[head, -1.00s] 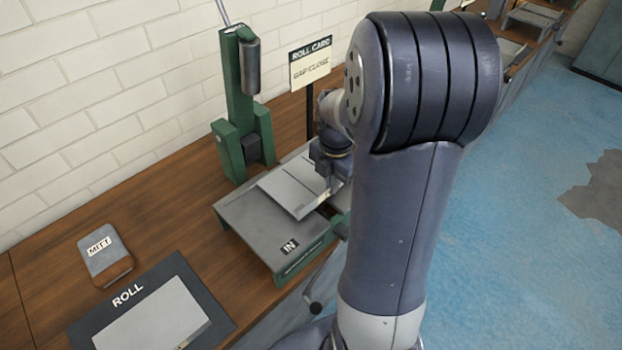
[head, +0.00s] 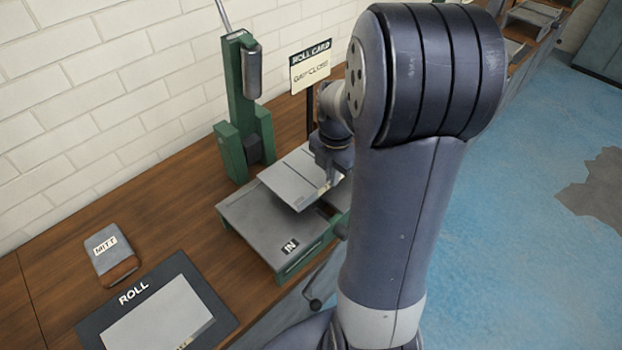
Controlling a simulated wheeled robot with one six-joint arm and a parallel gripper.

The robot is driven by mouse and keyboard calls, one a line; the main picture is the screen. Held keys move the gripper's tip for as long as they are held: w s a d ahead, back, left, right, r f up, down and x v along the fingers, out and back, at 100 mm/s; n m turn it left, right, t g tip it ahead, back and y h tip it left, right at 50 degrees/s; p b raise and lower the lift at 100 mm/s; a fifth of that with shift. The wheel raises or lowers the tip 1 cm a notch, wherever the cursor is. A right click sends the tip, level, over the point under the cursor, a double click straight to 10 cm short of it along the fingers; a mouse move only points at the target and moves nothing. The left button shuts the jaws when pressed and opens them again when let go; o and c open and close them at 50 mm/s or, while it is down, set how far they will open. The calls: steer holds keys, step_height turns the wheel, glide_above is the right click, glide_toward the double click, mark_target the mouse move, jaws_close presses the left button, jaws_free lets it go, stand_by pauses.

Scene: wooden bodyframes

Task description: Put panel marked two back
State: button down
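A flat grey panel (head: 291,180) with a dark line across it hangs over the right back part of the green machine's grey IN table (head: 255,222). My gripper (head: 329,187) is at the panel's right edge, pointing down, and appears shut on it. A small yellowish mark shows at that edge, too small to read, so I cannot confirm a two. My arm hides the panel's far right side and what lies beyond it. I cannot tell whether the panel touches the table under it.
A green upright post (head: 240,110) stands behind the table, beside a ROLL CARD sign (head: 310,66). A crank handle (head: 315,303) sticks out at the bench front.

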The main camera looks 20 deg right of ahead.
steer(key=shift+r+p, duration=2)
steer(key=shift+r, duration=0.65)
steer(key=shift+f, duration=0.1)
